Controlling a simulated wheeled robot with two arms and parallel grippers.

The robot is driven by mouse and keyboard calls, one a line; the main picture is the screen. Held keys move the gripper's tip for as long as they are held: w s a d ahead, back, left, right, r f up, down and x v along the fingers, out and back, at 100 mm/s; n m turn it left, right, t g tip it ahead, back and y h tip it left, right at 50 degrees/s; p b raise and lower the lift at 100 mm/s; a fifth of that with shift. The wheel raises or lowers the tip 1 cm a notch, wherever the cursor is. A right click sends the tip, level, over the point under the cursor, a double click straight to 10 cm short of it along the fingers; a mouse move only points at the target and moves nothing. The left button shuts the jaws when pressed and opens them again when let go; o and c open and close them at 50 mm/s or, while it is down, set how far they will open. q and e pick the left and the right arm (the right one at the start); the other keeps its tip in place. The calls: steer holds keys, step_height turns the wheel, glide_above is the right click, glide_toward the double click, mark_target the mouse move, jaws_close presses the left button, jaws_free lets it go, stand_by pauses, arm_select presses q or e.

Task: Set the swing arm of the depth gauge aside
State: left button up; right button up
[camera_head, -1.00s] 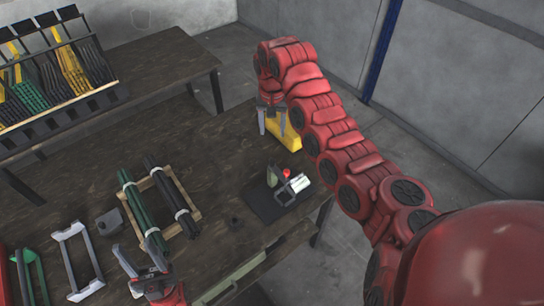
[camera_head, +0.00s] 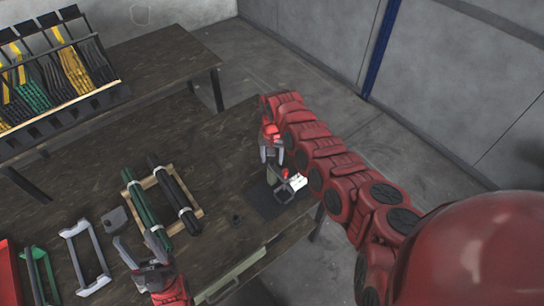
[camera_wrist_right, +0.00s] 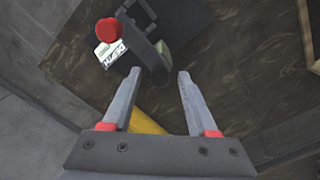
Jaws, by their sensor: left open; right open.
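The depth gauge (camera_head: 295,184) stands on a dark plate (camera_head: 256,203) near the table's right edge, partly hidden by my right arm. In the right wrist view its red knob (camera_wrist_right: 108,30), white label (camera_wrist_right: 112,51) and a dark grey arm-like part (camera_wrist_right: 150,50) show; I cannot tell for certain which part is the swing arm. My right gripper (camera_head: 271,158) is open and above the gauge; in the right wrist view its fingertips (camera_wrist_right: 158,78) are just short of the grey part, with nothing between them. My left gripper (camera_head: 138,255) is open and empty at the table's front.
A wooden frame (camera_head: 186,184) with green and black rod bundles lies left of the gauge. Grey and green frames (camera_head: 85,257) lie at the left front. A yellow object (camera_wrist_right: 145,122) shows below my right gripper. A rack (camera_head: 60,85) stands on the back table.

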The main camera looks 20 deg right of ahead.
jaws_close()
stand_by(1.4)
